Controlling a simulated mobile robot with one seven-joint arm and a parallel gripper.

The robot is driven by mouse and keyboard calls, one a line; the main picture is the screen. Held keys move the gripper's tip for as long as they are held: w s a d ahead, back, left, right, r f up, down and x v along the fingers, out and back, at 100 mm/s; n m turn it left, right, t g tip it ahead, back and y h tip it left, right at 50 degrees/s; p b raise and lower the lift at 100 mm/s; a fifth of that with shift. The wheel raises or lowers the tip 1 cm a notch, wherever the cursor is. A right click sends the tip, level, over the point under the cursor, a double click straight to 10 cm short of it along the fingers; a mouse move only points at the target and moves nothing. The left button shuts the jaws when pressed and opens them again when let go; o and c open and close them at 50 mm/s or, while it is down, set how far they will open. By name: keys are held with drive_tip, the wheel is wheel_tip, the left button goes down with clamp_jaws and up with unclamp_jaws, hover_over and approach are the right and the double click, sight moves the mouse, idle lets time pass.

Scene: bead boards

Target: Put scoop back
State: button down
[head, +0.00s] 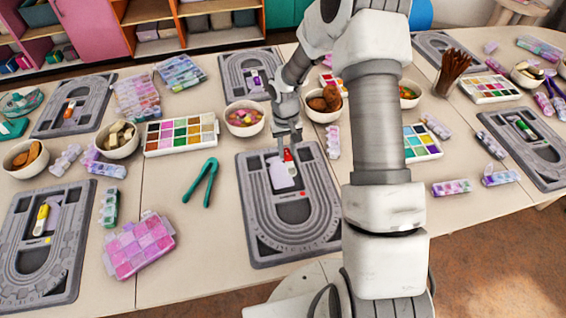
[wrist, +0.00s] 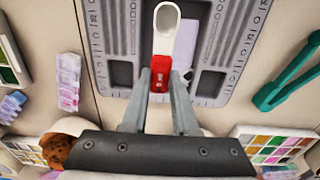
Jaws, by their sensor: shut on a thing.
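A small scoop with a red handle (wrist: 158,79) and a white bowl (wrist: 166,26) is between the fingers of my gripper (wrist: 160,75) in the wrist view. My gripper (head: 287,143) is shut on the red handle, and the white bowl points away from it. In the head view the scoop (head: 289,157) is small and partly hidden by the gripper. It is over the upper middle of the grey bead board (head: 259,226) at the table's centre. A pale card lies in the board's middle beside the scoop. I cannot tell whether the scoop touches the board.
Green pliers (head: 201,180) lie left of the board. A bowl of beads (head: 244,119), a bowl of brown pieces (head: 323,103) and a paint-like bead tray (head: 181,134) stand behind it. Other bead boards (head: 43,245) hold scoops. A pink bead box (head: 139,245) lies front left.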

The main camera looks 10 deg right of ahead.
sight(283, 171)
drive_tip(key=shift+s+a+f, duration=0.25)
drive_tip(key=shift+a+f, duration=0.2)
drive_tip(key=shift+a, duration=0.2)
wheel_tip(283, 171, down, 4)
drive_tip(key=shift+f, duration=0.1)
drive_tip(key=shift+f+b, duration=0.55)
drive_tip(key=shift+b, duration=0.2)
drive_tip(key=c, duration=0.7)
unclamp_jaws()
drive_tip(key=shift+r, duration=0.1)
drive_tip(key=shift+r, duration=0.1)
